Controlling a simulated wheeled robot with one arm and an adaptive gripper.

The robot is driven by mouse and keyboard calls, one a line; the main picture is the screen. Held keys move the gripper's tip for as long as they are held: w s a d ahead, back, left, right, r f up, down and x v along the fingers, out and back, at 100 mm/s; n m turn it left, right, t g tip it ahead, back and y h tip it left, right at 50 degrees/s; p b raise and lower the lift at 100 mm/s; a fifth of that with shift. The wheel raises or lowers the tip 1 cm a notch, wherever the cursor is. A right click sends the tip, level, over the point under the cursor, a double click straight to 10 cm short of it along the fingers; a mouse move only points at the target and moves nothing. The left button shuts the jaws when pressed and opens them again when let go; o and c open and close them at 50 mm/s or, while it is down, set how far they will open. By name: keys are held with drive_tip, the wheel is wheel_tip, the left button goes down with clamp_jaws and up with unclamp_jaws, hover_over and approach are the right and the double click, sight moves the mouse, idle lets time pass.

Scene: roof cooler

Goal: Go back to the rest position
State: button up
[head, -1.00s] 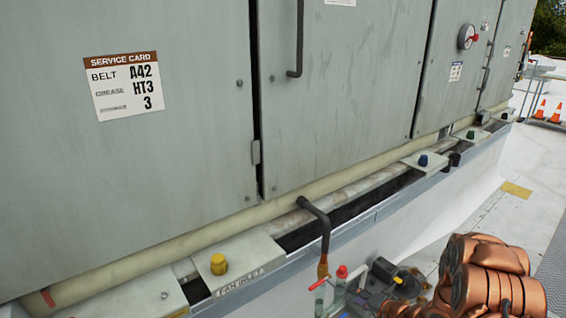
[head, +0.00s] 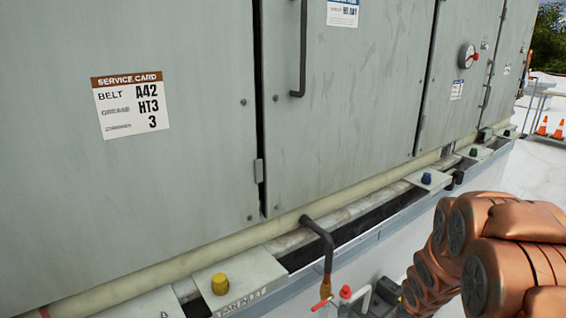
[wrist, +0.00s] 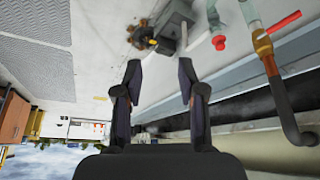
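My gripper (wrist: 160,85) shows in the wrist view with its two dark fingers spread apart and nothing between them. Beyond the fingers is pale roof surface with a grey pump-like fitting (wrist: 172,28). In the head view my copper-coloured arm fills the lower right, and the gripper itself is not visible there. The grey cooler cabinet (head: 190,180) stands along the left and middle, its doors closed. A service card (head: 130,104) reading BELT A42, GREASE HT3 and 3 is on its left panel.
Yellow (head: 220,283), blue (head: 426,178) and green (head: 474,152) caps sit on the ledge under the cabinet. Orange cones (head: 543,126) stand far right.

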drive_tip(key=s+a+r+n+g+y, duration=0.1)
drive_tip(key=s+a+r+n+g, duration=0.3)
drive_tip(key=s, duration=0.7)
drive_tip(key=s+a+r+m+g, duration=0.1)
drive_tip(key=s+a+r, duration=0.45)
drive_tip(key=s, duration=0.55)
drive_tip(key=s+a+r+n+g+y, duration=0.15)
drive_tip(key=s+a+r+g, duration=0.35)
drive_tip(key=s, duration=0.7)
wheel_tip(320, 180, up, 17)
drive_tip(key=w+t+p, duration=0.1)
drive_tip(key=t+p, duration=0.2)
drive_tip(key=p, duration=1.3)
drive_tip(key=shift+a, duration=0.35)
drive_tip(key=shift+a+f, duration=0.1)
drive_tip(key=shift+f, duration=0.05)
